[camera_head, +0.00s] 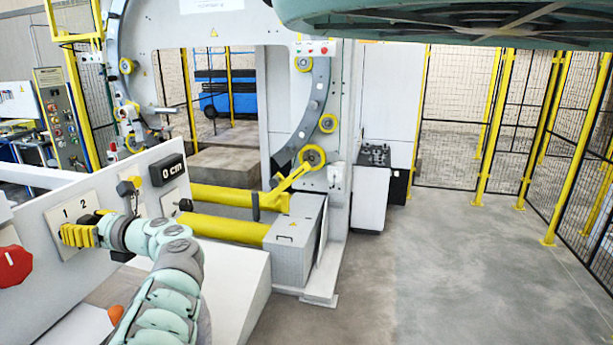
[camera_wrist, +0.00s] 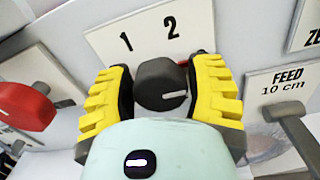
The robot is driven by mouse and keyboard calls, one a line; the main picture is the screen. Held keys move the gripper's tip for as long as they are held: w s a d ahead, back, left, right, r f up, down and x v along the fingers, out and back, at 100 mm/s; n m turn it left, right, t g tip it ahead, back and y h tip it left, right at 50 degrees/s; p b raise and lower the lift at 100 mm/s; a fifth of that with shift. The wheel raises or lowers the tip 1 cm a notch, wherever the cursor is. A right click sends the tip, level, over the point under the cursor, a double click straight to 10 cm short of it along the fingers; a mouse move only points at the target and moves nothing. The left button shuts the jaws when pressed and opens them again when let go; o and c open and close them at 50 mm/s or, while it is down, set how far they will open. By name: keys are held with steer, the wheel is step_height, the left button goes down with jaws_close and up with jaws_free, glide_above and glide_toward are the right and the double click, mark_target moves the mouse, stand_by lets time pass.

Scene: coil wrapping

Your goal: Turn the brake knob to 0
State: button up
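A dark round knob (camera_wrist: 160,84) with a white line on its face sits on a white plate (camera_wrist: 108,37) marked 1 and 2. The line points to the right, tilted slightly upward. No brake label or 0 shows; the lower plate is hidden by my gripper. My gripper (camera_wrist: 163,80) has its yellow ribbed fingers on both sides of the knob, with the dark pads against it. In the head view, my gripper (camera_head: 78,235) reaches the same plate (camera_head: 68,213), and the knob is mostly hidden behind the fingers.
A red knob (camera_head: 14,266) is to the left, also in the wrist view (camera_wrist: 25,106). A grey lever (camera_wrist: 293,123) by the FEED 10 cm plate (camera_wrist: 284,88) is close on the right.

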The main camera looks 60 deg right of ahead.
steer(key=c, duration=0.7)
steer(key=shift+c, duration=0.2)
